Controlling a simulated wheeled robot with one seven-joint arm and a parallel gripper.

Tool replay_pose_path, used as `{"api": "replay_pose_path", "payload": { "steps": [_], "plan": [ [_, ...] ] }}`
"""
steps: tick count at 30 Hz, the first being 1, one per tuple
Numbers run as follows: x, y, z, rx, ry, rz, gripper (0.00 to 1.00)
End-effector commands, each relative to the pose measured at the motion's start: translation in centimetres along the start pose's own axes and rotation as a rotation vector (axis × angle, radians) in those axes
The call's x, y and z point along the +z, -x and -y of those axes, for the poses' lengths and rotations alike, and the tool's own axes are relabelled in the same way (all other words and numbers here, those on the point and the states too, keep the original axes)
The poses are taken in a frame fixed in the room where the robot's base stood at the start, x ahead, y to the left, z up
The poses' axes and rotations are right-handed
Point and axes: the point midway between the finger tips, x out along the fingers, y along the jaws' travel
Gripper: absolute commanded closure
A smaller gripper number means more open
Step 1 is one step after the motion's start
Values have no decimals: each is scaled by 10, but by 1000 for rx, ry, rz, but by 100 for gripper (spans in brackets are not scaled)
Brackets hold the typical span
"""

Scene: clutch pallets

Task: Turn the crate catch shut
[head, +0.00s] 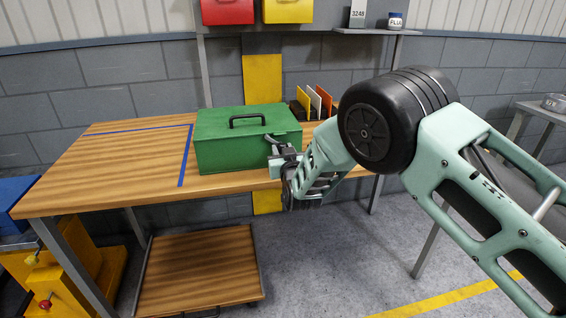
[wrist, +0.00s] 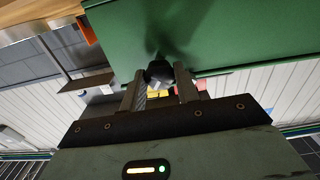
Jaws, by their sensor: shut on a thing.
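The green crate (head: 225,150) stands closed on the wooden workbench, with a black carrying handle (head: 247,119) on its lid. In the wrist view its green side (wrist: 230,35) fills the top. My gripper (head: 272,147) is at the crate's front right. It is shut on the black crate catch (wrist: 160,70), which sits between the two fingers in the wrist view. In the head view the fingers mostly hide the catch, and I cannot tell how far it is turned.
The workbench (head: 110,170) is clear left of the crate, where blue tape (head: 186,157) marks a corner. Coloured upright panels (head: 315,99) stand behind the crate at the right. A wooden-topped cart (head: 200,265) is under the bench. Red (head: 227,11) and yellow (head: 287,10) boxes hang above.

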Motion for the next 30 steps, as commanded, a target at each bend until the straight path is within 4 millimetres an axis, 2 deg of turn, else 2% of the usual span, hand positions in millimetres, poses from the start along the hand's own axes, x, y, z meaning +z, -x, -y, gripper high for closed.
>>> {"api": "replay_pose_path", "payload": {
  "steps": [1,18,30],
  "plan": [
    [7,0,-1,2,-48,-1,92],
    [7,0,-1,1,-583,-1,92],
    [5,0,-1,0,-851,1,92]
  ]
}}
